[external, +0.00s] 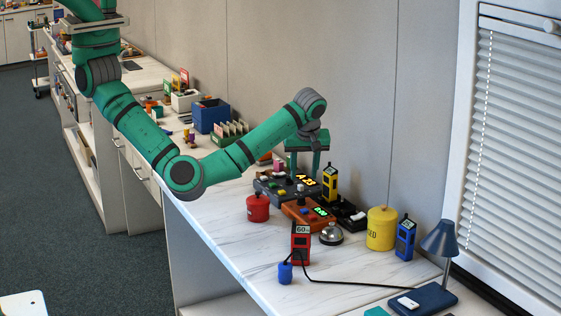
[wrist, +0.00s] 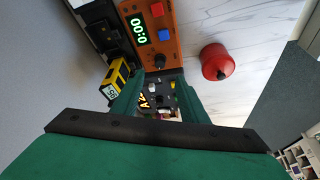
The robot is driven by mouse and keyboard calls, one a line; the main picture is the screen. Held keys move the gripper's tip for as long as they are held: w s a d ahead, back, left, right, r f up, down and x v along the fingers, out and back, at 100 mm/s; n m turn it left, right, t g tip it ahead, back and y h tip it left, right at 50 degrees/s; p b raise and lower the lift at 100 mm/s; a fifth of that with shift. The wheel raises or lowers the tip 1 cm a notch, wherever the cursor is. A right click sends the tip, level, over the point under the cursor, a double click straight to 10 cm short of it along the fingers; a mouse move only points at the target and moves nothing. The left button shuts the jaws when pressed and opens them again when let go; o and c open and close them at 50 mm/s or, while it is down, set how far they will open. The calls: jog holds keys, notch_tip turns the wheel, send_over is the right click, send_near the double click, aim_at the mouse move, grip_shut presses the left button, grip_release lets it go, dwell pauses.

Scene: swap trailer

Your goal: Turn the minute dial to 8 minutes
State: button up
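An orange timer box (external: 297,212) with a green lit display lies on the bench; it also shows in the wrist view (wrist: 165,15) with a red and a blue button. A dark knob (wrist: 159,61) is at its edge nearest my gripper; I cannot read a label naming it the minute dial. The display (wrist: 138,30) appears to show zeros, turned sideways. My gripper (external: 306,172) is above a dark panel (external: 276,187) with a yellow display, behind the orange box. Its two green fingers (wrist: 156,100) are apart, with panel parts visible between them. Nothing is held.
A red canister (external: 257,208) stands left of the orange box. A yellow device (external: 330,182) is close to my gripper on the right. A bell (external: 331,235), a red device (external: 300,240) and a yellow canister (external: 381,230) stand nearer the camera. The bench's front-left strip is clear.

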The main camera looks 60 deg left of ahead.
aim_at(301, 197)
jog(key=x, duration=1)
jog(key=shift+a+f, duration=0.15)
jog(key=shift+a, duration=0.05)
jog(key=shift+c, duration=0.6)
grip_shut()
